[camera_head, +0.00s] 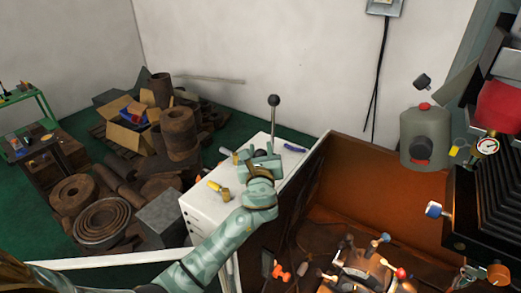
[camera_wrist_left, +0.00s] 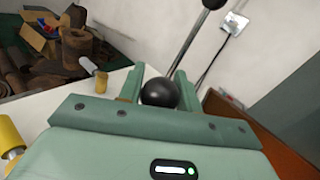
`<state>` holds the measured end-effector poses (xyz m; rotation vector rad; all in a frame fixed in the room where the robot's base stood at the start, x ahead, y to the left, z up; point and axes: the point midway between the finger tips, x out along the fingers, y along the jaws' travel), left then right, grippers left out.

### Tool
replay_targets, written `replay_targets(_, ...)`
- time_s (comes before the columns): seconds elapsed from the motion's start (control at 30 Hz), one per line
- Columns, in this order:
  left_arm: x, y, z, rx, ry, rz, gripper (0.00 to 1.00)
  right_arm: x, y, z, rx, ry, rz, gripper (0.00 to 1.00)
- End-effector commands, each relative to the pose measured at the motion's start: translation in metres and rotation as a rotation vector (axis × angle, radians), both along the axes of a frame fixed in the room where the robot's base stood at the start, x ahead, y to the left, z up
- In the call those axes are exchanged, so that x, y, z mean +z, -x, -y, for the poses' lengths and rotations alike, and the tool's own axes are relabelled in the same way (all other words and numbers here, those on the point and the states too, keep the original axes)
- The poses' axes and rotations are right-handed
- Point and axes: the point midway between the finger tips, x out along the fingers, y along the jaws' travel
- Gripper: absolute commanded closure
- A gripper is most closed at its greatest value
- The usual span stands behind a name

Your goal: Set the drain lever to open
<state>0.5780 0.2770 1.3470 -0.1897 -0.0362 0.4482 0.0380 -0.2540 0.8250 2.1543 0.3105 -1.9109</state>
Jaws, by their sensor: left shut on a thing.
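My left gripper (camera_head: 262,163) is over the top of the white cabinet (camera_head: 207,208). In the left wrist view its green fingers (camera_wrist_left: 160,88) are shut on a round black knob (camera_wrist_left: 160,93). The stem below this knob is hidden, so its tilt cannot be told. A second lever, a metal rod with a black ball (camera_head: 273,101), stands upright behind the gripper, apart from it. That rod also shows at the top of the left wrist view (camera_wrist_left: 189,40). No readable label shows which lever is the drain lever. My right gripper is out of view.
A brown-walled bay (camera_head: 375,190) with clamps and knobs is at right, beside a grey canister (camera_head: 425,135). Rusty scrap (camera_head: 178,135) is piled at left.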

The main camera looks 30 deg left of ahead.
Motion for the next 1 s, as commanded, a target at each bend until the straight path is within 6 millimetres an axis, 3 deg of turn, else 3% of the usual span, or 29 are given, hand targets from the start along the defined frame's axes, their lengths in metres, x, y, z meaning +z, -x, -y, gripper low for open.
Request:
replay_targets(0.07,0.008,-0.001,-0.001,0.002,-0.003,0.016,1.00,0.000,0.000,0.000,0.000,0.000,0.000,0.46)
replay_targets(0.1,0.008,-0.002,-0.001,0.002,-0.003,0.017,0.58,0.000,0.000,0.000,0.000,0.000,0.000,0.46)
replay_targets(0.17,0.008,-0.001,-0.001,0.002,-0.002,0.016,0.45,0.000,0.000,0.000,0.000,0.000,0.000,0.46)
replay_targets(0.57,0.003,0.008,0.004,0.000,-0.001,0.009,0.45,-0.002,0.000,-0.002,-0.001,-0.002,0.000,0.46)
replay_targets(1.0,0.001,0.107,0.052,-0.001,0.001,0.009,0.45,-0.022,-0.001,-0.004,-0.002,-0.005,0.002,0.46)
